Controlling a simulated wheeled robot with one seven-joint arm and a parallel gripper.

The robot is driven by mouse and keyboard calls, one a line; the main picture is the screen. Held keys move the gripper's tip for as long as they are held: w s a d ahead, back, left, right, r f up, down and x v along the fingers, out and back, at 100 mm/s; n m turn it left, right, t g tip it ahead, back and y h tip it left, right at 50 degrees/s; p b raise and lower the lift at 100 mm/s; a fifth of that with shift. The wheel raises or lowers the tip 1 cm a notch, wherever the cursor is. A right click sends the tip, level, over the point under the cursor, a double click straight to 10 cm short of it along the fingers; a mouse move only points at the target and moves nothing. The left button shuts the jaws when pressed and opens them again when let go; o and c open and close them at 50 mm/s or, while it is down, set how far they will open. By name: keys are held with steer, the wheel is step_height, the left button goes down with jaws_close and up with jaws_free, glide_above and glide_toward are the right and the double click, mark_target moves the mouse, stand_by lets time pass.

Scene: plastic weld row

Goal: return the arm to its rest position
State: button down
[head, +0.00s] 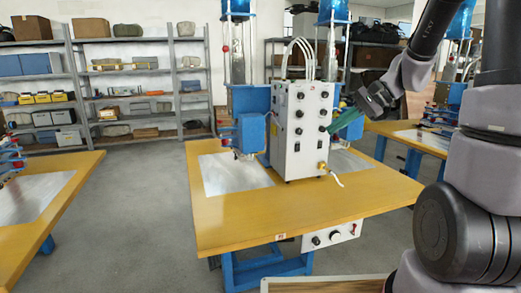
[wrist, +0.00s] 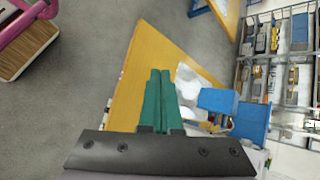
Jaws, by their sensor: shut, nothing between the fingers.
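My gripper (head: 346,122) has green fingers and is raised at the right of the head view, in front of or beside the right side of the white control box (head: 301,128). I cannot tell how close it is to the box. In the wrist view the two green fingers (wrist: 158,98) lie side by side, shut with nothing between them. My dark and grey arm fills the right of the head view.
A yellow-topped table (head: 222,229) with a metal plate (head: 232,172) carries the box and blue welding machine (head: 250,133). Another yellow table (head: 75,193) stands left. Shelves (head: 140,85) line the back. Grey floor (head: 140,215) is open between the tables.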

steer(key=s+d+r+n+t+h, duration=0.2)
steer(key=s+r, duration=0.3)
steer(key=s, duration=0.3)
steer(key=s+d+r+n+t+h, duration=0.1)
steer(key=s+r+n+t+h, duration=0.1)
steer(key=s+r+h, duration=0.3)
steer(key=s+n, duration=0.1)
steer(key=s, duration=0.2)
steer(key=shift+d+r+t, duration=0.25)
steer(key=shift+d+t, duration=0.15)
stand_by(0.7)
